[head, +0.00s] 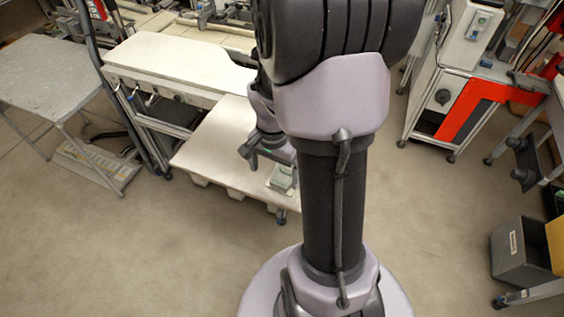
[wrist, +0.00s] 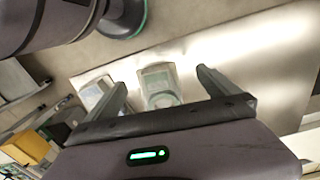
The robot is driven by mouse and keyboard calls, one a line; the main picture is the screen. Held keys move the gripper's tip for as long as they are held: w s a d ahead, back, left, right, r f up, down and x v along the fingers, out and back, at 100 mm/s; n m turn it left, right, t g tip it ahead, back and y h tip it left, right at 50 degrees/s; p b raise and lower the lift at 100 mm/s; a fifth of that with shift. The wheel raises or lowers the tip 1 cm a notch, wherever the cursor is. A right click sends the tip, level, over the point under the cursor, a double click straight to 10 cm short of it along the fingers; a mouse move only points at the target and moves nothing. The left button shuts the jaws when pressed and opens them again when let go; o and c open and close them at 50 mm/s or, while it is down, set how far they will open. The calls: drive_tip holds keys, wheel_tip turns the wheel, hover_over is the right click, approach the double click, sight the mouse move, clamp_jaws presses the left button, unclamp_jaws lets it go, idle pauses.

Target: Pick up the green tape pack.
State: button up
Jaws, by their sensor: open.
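A pale green tape pack (wrist: 158,84) lies flat on a whitish surface in the wrist view, between and beyond my open fingers. A second pale pack (wrist: 92,92) lies to its left, partly covered by my left finger. In the head view a small greenish pack (head: 283,177) sits near the front right corner of the low white platform (head: 215,150); I cannot tell which of the two it is. My gripper (head: 248,159) is just to its left there, and in the wrist view my gripper (wrist: 161,80) is open and empty, with neither finger visibly touching the pack.
A white workbench (head: 170,65) stands behind the platform and a grey table (head: 50,70) at the far left. A cabinet with a red panel (head: 470,105) and a grey bin (head: 520,250) stand at the right. The floor in front of the platform is clear.

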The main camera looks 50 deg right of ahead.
sight(279, 183)
drive_tip(key=f, duration=0.2)
drive_tip(key=f+b, duration=0.1)
drive_tip(key=d+f+b, duration=0.1)
drive_tip(key=f, duration=0.1)
drive_tip(key=shift+s+f, duration=0.3)
drive_tip(key=shift+s, duration=0.1)
drive_tip(key=shift+r, duration=0.1)
drive_tip(key=shift+c, duration=0.4)
drive_tip(key=shift+a, duration=0.1)
drive_tip(key=c, duration=1.5)
